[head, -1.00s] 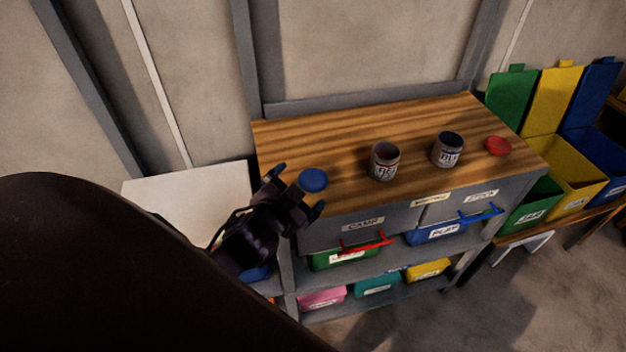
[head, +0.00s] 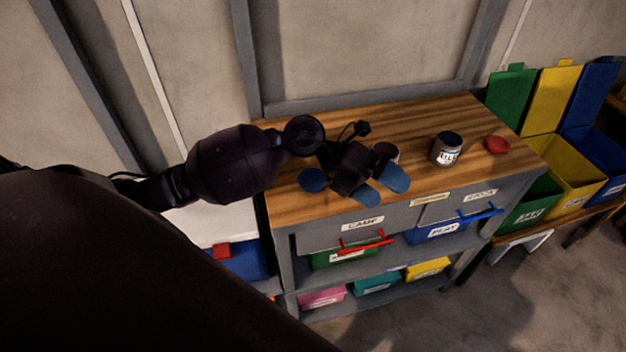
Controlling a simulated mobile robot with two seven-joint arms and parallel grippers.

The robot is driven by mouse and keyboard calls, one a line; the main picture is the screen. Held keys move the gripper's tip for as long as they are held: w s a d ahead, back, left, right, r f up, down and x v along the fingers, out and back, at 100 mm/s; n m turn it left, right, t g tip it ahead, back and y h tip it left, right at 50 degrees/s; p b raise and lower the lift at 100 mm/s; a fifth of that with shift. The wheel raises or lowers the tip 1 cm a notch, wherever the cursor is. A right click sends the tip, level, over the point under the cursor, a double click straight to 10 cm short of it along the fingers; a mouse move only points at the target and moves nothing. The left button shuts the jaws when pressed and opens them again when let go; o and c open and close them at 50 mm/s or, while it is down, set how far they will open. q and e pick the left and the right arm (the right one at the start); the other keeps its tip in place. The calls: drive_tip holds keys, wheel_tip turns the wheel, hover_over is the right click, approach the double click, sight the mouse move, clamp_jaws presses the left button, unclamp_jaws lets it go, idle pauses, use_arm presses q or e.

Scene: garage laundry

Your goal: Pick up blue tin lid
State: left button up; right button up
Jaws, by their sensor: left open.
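The blue tin lid (head: 313,180) lies flat on the wooden top of the cabinet (head: 290,207), near its left front part. In the head view my left gripper (head: 381,186) is over the worktop, to the right of the lid. Its two blue-tipped fingers are apart with nothing visible between them, pointing toward the front edge. The gripper body comes close to the lid's right side in the picture; I cannot tell its height above the top. My right gripper is not in view.
A paint tin (head: 391,151) is mostly hidden behind my left gripper. Another tin (head: 447,149) and a red lid (head: 497,145) stand to the right. Drawers and several coloured bins are below. Green, yellow and blue bins (head: 565,170) stand at far right.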

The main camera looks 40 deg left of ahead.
use_arm(q)
drive_tip(key=w+a+f+m+g+y, duration=0.1)
drive_tip(key=w+a+f+g+y, duration=0.15)
drive_tip(key=a+y, duration=0.55)
drive_tip(key=y, duration=0.5)
approach(312, 179)
drive_tip(key=shift+n, duration=0.3)
drive_tip(key=shift+s+f, duration=0.1)
drive_tip(key=shift+f, duration=2.25)
drive_tip(key=shift+s+f, duration=0.15)
drive_tip(key=shift+f, duration=2.2)
drive_tip(key=shift+c, duration=0.3)
